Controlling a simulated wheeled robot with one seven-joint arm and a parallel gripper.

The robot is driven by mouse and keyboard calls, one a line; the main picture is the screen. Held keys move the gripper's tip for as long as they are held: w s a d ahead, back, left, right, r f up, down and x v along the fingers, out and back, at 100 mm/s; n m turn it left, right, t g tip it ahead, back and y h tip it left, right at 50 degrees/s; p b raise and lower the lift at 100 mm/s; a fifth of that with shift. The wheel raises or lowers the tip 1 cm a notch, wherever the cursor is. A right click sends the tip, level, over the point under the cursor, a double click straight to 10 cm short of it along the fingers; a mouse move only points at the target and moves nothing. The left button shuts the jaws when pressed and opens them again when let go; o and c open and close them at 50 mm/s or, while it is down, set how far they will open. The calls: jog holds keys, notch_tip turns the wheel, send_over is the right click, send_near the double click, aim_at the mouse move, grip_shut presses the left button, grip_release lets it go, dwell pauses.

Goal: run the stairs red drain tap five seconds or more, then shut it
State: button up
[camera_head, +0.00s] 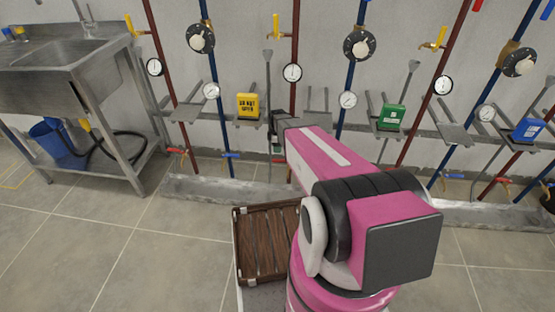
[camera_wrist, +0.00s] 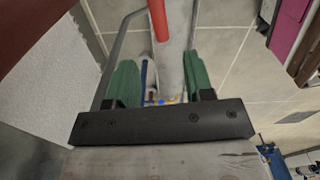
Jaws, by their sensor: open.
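My gripper (camera_wrist: 162,62) is open in the wrist view, with a green pad on each side and a pale pipe between them. A red lever (camera_wrist: 157,20) lies ahead, near the line between the pads, and does not appear gripped. In the head view my gripper is down by the middle pipes, mostly hidden behind my pink arm. A low red tap (camera_head: 177,151) shows at the left pipe and another red tap (camera_head: 503,181) at the right. I cannot read which station is named stairs, nor see any water running.
Blue taps (camera_head: 230,155) sit beside red ones. A yellow box (camera_head: 247,105), a green box (camera_head: 391,117) and a blue box (camera_head: 528,129) are among the pipes. A low trough (camera_head: 215,189) runs along the wall. A steel sink (camera_head: 60,60) stands left. Tiled floor is open front left.

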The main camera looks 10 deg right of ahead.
aim_at(281, 161)
notch_tip(281, 161, down, 9)
jog(key=shift+r, duration=0.1)
dwell(0.4)
grip_shut()
